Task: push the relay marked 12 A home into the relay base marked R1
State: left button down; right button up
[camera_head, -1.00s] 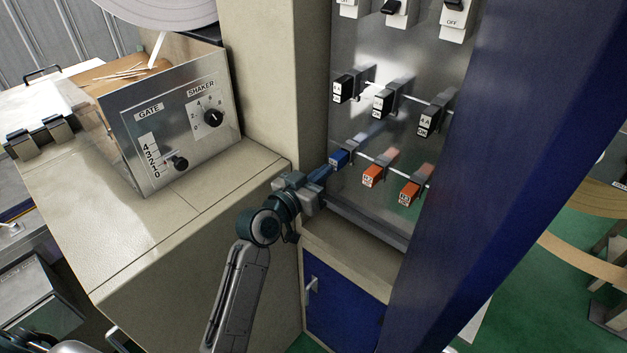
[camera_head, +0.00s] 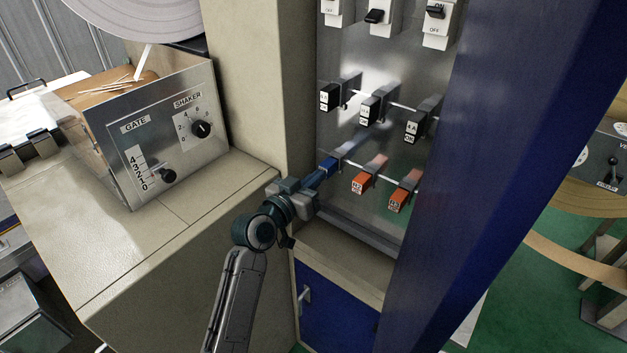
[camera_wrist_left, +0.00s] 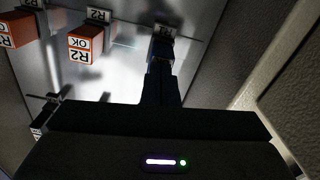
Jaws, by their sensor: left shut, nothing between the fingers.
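A blue relay (camera_head: 331,164) sits in the left place of the lower row on the metal panel, largely covered by my left gripper. Its 12 A mark cannot be read. The base (camera_wrist_left: 164,31) behind it shows in the left wrist view, with its label partly hidden. My left gripper (camera_head: 320,174) is shut and empty, its tips at the front face of the blue relay; they appear to touch it. In the left wrist view the shut fingers (camera_wrist_left: 160,86) point straight at the relay. My right gripper is not in view.
Two orange relays, one marked R2 (camera_head: 363,183) and one farther right (camera_head: 403,196), sit beside the blue one. Black relays (camera_head: 373,108) fill the row above. A beige pillar (camera_head: 262,80) stands close on the left, and a blue cabinet side (camera_head: 480,170) on the right.

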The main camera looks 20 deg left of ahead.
pick_arm(q)
jog(key=shift+s, duration=0.1)
jog(key=b+v, duration=0.3)
jog(key=v, duration=1)
jog(key=shift+s+b, duration=0.15)
jog(key=shift+b, duration=0.15)
